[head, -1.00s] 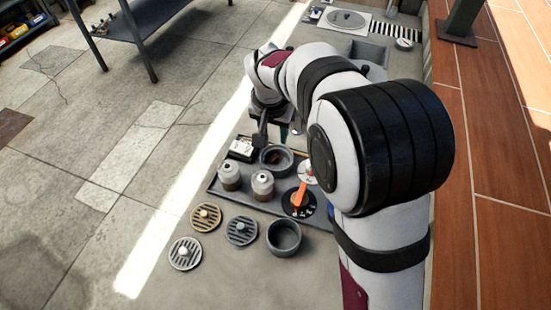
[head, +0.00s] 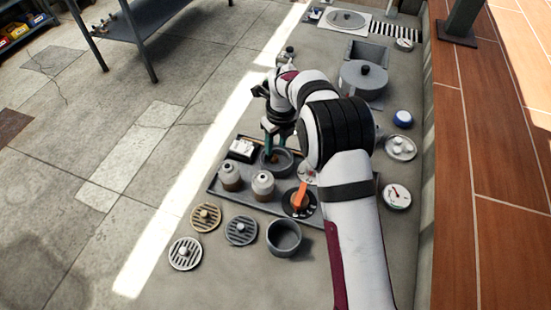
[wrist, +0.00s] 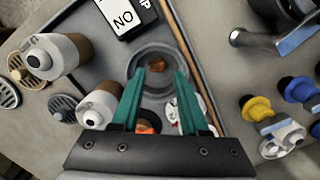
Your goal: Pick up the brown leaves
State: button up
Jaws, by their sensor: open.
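The brown leaves (wrist: 158,64) show as a small brown clump at the bottom of a round grey bowl (wrist: 133,62) in the wrist view. In the head view the leaves (head: 274,158) are a small brown patch in the bowl (head: 286,171), partly hidden by my gripper. My gripper (head: 274,143) hangs over the bowl with its teal fingers pointing down. In the wrist view the fingers (wrist: 159,73) are spread apart, one on each side of the leaves, with nothing between them. I cannot tell how far the tips are above the leaves.
Grates (head: 206,217) and an empty cup (head: 284,238) lie in front. A lidded pot (head: 363,80) and gauges (head: 396,196) stand right.

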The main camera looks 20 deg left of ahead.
aim_at(276, 157)
notch_tip(276, 157, down, 5)
jog(key=shift+s+f, duration=0.1)
grip_shut()
dwell(0.3)
jog(key=r, duration=0.2)
jog(key=d+r, duration=0.1)
jog(key=r, duration=0.1)
jog(key=shift+r, duration=0.4)
jog(key=d+r, duration=0.6)
jog(key=d, duration=0.4)
jog(key=shift+d+r, duration=0.15)
jog(key=shift+d, duration=0.2)
